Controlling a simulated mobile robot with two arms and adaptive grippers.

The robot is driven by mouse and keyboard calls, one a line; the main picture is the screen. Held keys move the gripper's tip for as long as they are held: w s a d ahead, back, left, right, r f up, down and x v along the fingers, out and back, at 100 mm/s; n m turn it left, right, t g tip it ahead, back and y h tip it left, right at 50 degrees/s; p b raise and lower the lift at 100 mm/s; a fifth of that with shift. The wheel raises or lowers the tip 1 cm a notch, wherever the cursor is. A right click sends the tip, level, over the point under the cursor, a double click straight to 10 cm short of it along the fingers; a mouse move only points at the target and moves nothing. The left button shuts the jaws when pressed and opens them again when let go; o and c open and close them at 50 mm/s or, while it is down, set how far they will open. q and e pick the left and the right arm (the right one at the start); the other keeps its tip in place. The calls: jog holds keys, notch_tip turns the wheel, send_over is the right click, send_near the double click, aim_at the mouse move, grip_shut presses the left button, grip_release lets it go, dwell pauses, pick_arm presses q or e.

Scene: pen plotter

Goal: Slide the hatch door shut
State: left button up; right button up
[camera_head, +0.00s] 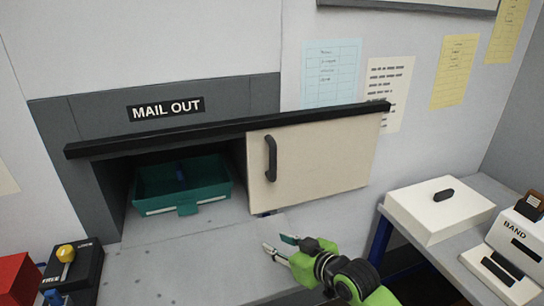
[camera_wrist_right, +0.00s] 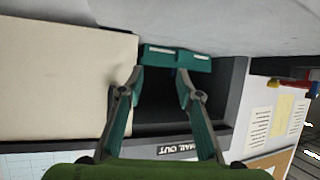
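The cream hatch door (camera_head: 330,155) hangs from a black rail (camera_head: 225,130) and stands to the right of the hatch opening (camera_head: 115,185), which is open. Its black vertical handle (camera_head: 271,158) is near its left edge. My right gripper (camera_head: 275,242) is in front of and below the handle, apart from it, with its fingers spread and empty. My left gripper is not in view.
A teal tray (camera_head: 185,190) with a blue thing inside sits in the opening. A grey counter (camera_head: 180,265) lies in front. A white lidded box (camera_head: 440,208) and a BAND device (camera_head: 505,250) stand at the right. Black and red boxes stand at lower left.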

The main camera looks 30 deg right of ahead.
aim_at(275, 158)
jog(key=w+d+r+m+t+h, duration=0.1)
jog(key=w+d+r+t, duration=0.2)
jog(key=d+r, duration=0.3)
jog(key=w+d+r+m+t, duration=0.15)
jog(key=d+r, duration=0.25)
jog(key=r, duration=0.4)
jog(key=shift+n+t, duration=0.25)
jog(key=shift+n, duration=0.2)
jog(key=w+p, duration=0.3)
jog(key=w, duration=1)
jog(key=shift+w+d, duration=0.1)
jog(key=shift+d, duration=0.1)
jog(key=shift+w+f, duration=0.1)
jog(key=shift+w, duration=0.5)
grip_shut()
